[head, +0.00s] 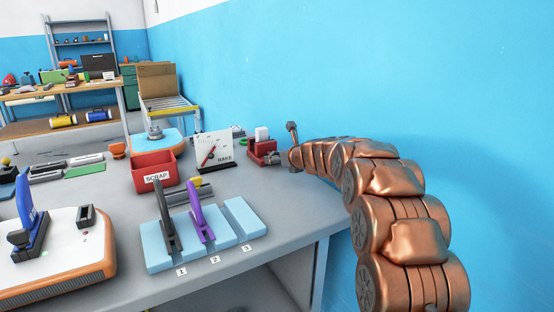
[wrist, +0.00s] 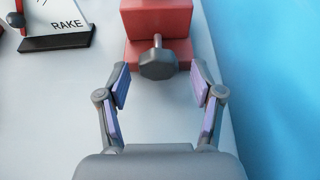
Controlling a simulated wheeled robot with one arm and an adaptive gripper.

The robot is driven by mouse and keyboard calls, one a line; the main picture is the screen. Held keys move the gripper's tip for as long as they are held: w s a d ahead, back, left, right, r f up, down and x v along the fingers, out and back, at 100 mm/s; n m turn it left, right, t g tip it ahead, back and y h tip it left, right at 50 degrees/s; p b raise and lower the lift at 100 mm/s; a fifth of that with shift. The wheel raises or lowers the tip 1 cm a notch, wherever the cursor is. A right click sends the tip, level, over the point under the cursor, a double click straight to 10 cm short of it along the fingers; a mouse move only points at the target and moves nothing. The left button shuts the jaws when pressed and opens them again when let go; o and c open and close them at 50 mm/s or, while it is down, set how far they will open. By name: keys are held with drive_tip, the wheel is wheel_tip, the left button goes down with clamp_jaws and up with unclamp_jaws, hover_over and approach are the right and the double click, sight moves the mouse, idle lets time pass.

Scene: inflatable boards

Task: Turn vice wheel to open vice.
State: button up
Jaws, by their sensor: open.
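The vice (head: 262,152) is a red block at the back right of the bench, against the blue wall. It also shows at the top of the wrist view (wrist: 157,22). Its grey wheel (wrist: 158,64) sits on a short shaft at the vice's near side. My gripper (wrist: 158,72) is open, with one lilac-padded finger on each side of the wheel. I see gaps between both fingers and the wheel. In the head view my copper arm reaches in from the right and its end is close to the vice. The vice's jaw gap is hard to make out.
A white RAKE card (head: 214,148) stands left of the vice. A red SCRAP bin (head: 153,170) and a light blue numbered rack (head: 205,235) holding tools are nearer. The blue wall (wrist: 275,90) is close on the right. Bare grey bench lies in front of the vice.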

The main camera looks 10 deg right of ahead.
drive_tip(key=shift+w+a+f, duration=0.25)
drive_tip(key=shift+w+f, duration=0.1)
drive_tip(key=shift+w, duration=0.2)
drive_tip(key=shift+c, duration=0.4)
drive_tip(key=c, duration=1)
drive_tip(key=shift+r+p, duration=0.3)
drive_tip(key=shift+r, duration=0.05)
drive_tip(key=shift+c, duration=0.2)
drive_tip(key=shift+r+n+p, duration=0.15)
drive_tip(key=shift+n+p, duration=0.15)
drive_tip(key=shift+p, duration=0.15)
drive_tip(key=shift+h, duration=0.3)
drive_tip(key=shift+f+n+h, duration=0.3)
drive_tip(key=shift+f+n, duration=0.1)
drive_tip(key=shift+f+n+t+b, duration=0.15)
drive_tip(key=shift+n+t+b, duration=0.2)
drive_tip(key=shift+b, duration=0.35)
drive_tip(key=shift+n+h+b, duration=0.45)
drive_tip(key=shift+n+h, duration=0.05)
drive_tip(key=shift+n, duration=0.05)
